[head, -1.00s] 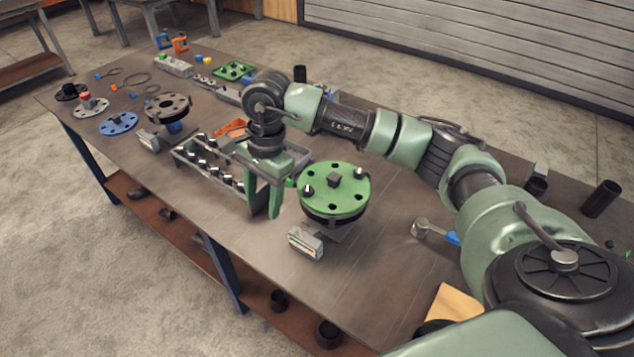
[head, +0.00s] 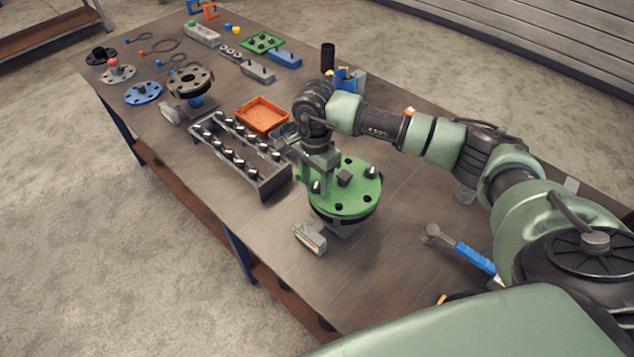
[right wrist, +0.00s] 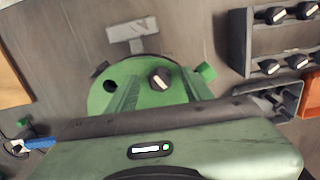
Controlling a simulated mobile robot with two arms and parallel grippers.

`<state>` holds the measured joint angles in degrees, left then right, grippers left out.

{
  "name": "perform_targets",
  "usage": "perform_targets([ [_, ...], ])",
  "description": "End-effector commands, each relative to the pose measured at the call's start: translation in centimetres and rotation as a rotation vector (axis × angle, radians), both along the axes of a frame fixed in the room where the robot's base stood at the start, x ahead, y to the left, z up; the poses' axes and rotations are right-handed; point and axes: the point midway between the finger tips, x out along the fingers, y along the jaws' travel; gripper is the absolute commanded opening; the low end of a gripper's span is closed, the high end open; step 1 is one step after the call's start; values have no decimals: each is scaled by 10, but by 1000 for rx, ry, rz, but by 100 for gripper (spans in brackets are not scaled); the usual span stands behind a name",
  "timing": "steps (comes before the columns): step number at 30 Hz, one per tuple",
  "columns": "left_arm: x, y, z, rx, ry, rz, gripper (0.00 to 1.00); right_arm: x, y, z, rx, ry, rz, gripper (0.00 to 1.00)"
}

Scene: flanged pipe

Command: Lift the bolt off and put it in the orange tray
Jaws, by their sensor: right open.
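The green flange (head: 352,203) sits upright on its dark pipe body on the bench. A dark bolt with a pale mark on its head (head: 316,187) sits near its left edge; it also shows in the right wrist view (right wrist: 159,79). Another bolt (head: 371,172) sits at its right side, and a dark square block (head: 344,178) is at its middle. My right gripper (head: 317,176) is open above the flange, its fingers either side of the left bolt. Whether they touch it I cannot tell. The orange tray (head: 262,115) lies behind the bolt rack and looks empty. My left gripper is not in view.
A grey rack with several bolts (head: 272,186) stands left of the flange. A small gauge-like block (head: 310,238) is in front of it. A blue-handled wrench (head: 470,257) lies to the right. The bench front is mostly clear.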

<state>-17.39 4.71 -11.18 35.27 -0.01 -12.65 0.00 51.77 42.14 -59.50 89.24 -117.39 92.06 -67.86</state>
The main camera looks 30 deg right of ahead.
Motion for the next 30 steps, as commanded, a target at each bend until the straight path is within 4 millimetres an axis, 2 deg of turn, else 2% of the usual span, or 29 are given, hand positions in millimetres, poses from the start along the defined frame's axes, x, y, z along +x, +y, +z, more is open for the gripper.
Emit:
perform_targets([
  [3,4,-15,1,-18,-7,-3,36,0,1,-3,1,-1,1,51],
  [7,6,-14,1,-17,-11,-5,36,0,0,-3,1,-1,1,51],
  [8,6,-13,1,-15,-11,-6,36,0,0,-3,1,-1,1,45],
  [12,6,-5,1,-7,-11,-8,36,0,0,-3,1,-1,1,6],
  [13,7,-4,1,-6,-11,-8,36,0,0,-3,1,-1,1,0],
  [23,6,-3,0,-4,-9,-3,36,0,0,-2,1,-2,0,0],
  [30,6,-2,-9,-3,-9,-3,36,1,0,15,1,-5,1,0],
])
